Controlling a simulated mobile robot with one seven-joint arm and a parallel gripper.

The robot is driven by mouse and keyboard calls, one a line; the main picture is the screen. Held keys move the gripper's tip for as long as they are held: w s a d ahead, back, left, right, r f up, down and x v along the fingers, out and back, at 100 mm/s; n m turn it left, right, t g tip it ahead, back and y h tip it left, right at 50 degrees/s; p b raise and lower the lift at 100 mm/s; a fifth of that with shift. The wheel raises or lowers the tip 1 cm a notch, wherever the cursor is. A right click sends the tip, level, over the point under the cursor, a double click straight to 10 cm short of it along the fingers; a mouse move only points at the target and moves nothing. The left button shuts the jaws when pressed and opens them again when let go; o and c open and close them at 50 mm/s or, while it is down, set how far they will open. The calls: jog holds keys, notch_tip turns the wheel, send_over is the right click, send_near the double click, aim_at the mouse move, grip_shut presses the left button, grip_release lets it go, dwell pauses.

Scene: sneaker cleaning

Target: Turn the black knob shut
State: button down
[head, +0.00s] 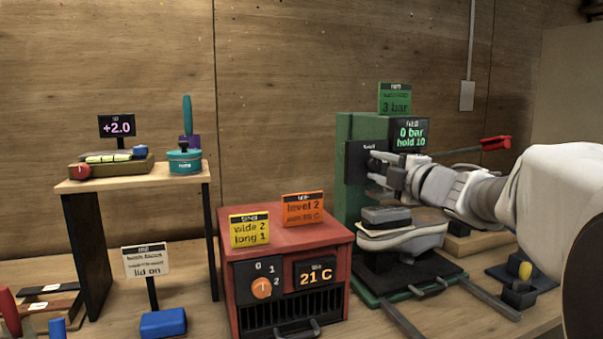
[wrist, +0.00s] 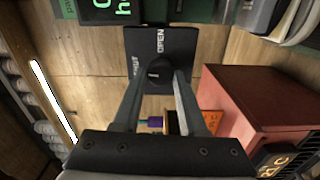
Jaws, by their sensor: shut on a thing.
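The black knob (wrist: 157,76) is round, with a short pale mark on its face, and sits on a black panel (wrist: 178,42) lettered OPEN and, partly covered, a second word. In the head view the panel (head: 356,168) is on the front of the green press (head: 345,130); the knob is mostly hidden by my fingers. My gripper (wrist: 158,80) is shut on the knob, one finger on each side. It also shows in the head view (head: 378,170), reaching in from the right. The display (head: 410,134) beside the panel reads 0 bar, hold 10.
A sneaker (head: 405,235) with a grey block on top stands below my gripper. A red heater box (head: 290,243) with an orange dial is to the left. A green sign (head: 394,98) reads 3 bar. A red-handled lever (head: 495,143) is behind my arm.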

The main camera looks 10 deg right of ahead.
jog(key=shift+n, duration=0.5)
jog(key=shift+c, duration=2.4)
grip_release()
